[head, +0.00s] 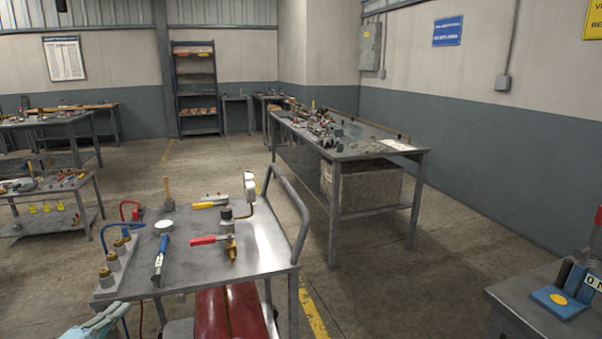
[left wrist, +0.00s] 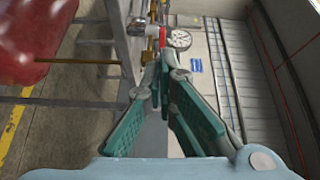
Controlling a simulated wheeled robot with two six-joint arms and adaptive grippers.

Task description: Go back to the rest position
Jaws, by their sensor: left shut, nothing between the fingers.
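My left gripper (head: 112,312) shows at the bottom left edge of the head view, in front of the near corner of the metal cart (head: 258,258). In the left wrist view its green-padded fingers (left wrist: 164,78) come together at the tips, shut with nothing between them. My right gripper is in neither view.
The cart carries valves, a torch-like blue tool (head: 161,258) and hoses; a red tank (head: 228,312) sits below its top. A long workbench (head: 345,156) stands behind. A grey table (head: 522,300) is at right. Floor between them is clear.

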